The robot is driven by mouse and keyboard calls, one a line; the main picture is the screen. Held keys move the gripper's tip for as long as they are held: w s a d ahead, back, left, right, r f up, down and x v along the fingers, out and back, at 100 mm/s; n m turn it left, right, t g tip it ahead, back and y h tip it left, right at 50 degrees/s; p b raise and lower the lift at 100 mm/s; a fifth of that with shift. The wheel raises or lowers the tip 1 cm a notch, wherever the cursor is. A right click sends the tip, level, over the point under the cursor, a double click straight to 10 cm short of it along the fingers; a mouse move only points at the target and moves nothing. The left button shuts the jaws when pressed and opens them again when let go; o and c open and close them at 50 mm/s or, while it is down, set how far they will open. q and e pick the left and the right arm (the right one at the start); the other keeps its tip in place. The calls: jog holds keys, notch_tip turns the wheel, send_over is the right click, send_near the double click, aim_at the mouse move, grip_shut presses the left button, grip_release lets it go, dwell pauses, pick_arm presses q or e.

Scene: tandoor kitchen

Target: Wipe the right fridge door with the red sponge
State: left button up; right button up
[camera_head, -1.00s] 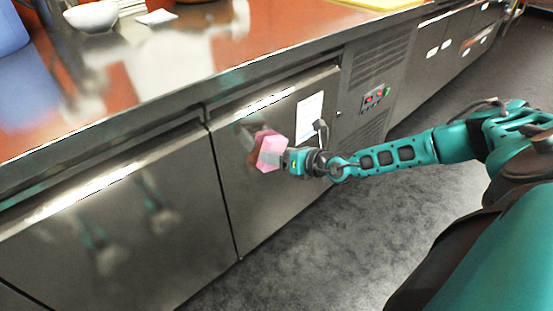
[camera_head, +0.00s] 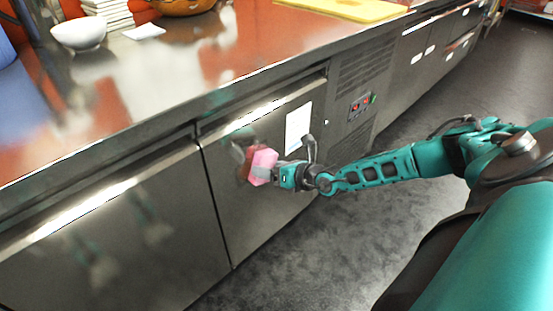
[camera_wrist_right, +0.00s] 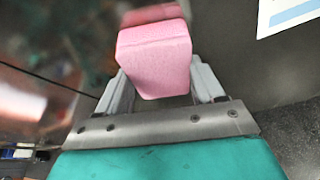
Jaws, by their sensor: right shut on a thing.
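A pink-red sponge (camera_head: 262,166) is held in my right gripper (camera_head: 275,173) in the head view. In the right wrist view the sponge (camera_wrist_right: 155,60) sits between the two gripper fingers. Its far face is close to the steel right fridge door (camera_head: 262,213), with its reflection right beside it. I cannot tell whether it touches the door. The door is upright and shut, with a white paper sheet (camera_head: 298,126) on its upper right. My left gripper is not in view.
The left fridge door (camera_head: 120,235) adjoins it. The steel counter (camera_head: 230,62) above holds a white bowl (camera_head: 79,33), stacked plates (camera_head: 108,10) and a yellow board (camera_head: 350,8). A control panel (camera_head: 361,105) is to the right. The dark floor (camera_head: 310,250) is clear.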

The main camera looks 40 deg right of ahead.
jog(key=shift+s+a+r+p, duration=0.1)
jog(key=shift+a+r+p, duration=0.05)
jog(key=shift+a+p, duration=0.8)
jog(key=shift+s+a+r+p, duration=0.1)
jog(key=shift+a+p, duration=0.5)
jog(key=shift+a, duration=0.6)
